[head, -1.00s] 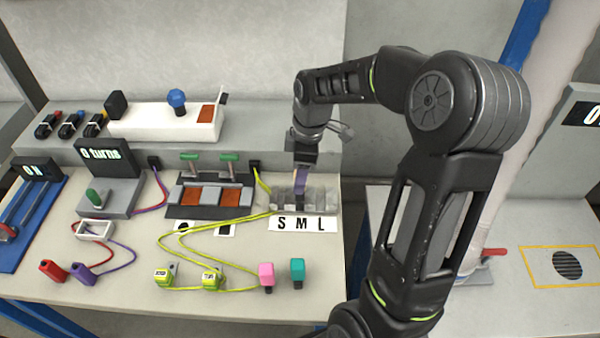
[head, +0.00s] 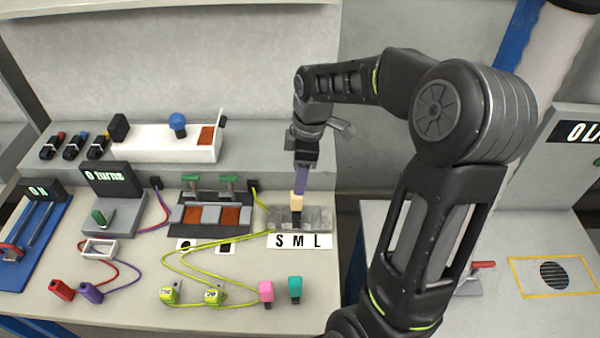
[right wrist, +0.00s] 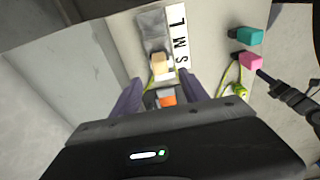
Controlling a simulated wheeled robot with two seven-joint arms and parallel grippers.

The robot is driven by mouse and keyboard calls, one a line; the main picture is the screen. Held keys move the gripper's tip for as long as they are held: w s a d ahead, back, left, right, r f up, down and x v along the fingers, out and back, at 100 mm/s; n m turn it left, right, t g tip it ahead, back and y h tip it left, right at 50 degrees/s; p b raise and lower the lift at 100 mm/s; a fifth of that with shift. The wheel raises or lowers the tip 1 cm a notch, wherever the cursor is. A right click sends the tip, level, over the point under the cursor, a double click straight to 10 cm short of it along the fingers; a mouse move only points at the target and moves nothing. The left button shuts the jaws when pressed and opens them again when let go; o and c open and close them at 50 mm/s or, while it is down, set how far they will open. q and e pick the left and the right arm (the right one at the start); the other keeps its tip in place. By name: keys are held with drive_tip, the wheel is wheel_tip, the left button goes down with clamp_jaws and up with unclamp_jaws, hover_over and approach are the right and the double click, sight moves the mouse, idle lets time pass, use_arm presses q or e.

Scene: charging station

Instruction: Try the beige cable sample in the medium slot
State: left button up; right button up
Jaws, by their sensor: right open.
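The beige cable sample (head: 297,201) stands upright at the grey slot block (head: 318,218), in line with the M of its S M L label (head: 299,241). It looks seated in the middle slot; its lower end is hard to make out. My right gripper (head: 301,190) is just above the sample, its purple fingers pointing down. In the right wrist view the fingers (right wrist: 160,88) are spread apart and the beige sample (right wrist: 159,62) shows beyond them, not clamped.
Pink (head: 265,291) and teal (head: 295,289) pieces stand in front of the block. Yellow-green cables (head: 200,269) run across the table to its left. A device with green levers (head: 210,215) stands left of the block. The table's right edge is close by.

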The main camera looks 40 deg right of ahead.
sight(296, 200)
drive_tip(key=shift+s+d+f, duration=0.1)
drive_tip(key=shift+d, duration=0.2)
drive_tip(key=c, duration=0.4)
drive_tip(key=shift+a, duration=0.1)
drive_tip(key=shift+c, duration=0.9)
drive_tip(key=m, duration=0.1)
drive_tip(key=w+r+m, duration=0.1)
drive_tip(key=shift+a+r+m+h, duration=0.1)
drive_tip(key=shift+a+m+h, duration=0.2)
drive_tip(key=shift+a+m, duration=0.1)
drive_tip(key=c, duration=0.3)
drive_tip(key=shift+w+a+r+m+g, duration=0.15)
drive_tip(key=shift+r+m, duration=0.1)
drive_tip(key=shift+m, duration=0.35)
drive_tip(key=shift+s+a+r+m+g, duration=0.1)
drive_tip(key=shift+r+m+g, duration=0.1)
drive_tip(key=shift+m, duration=0.4)
clamp_jaws()
drive_tip(key=shift+d+m, duration=0.1)
drive_tip(key=shift+m, duration=1)
drive_tip(key=shift+f+b, duration=2.2)
drive_tip(key=shift+f, duration=0.8)
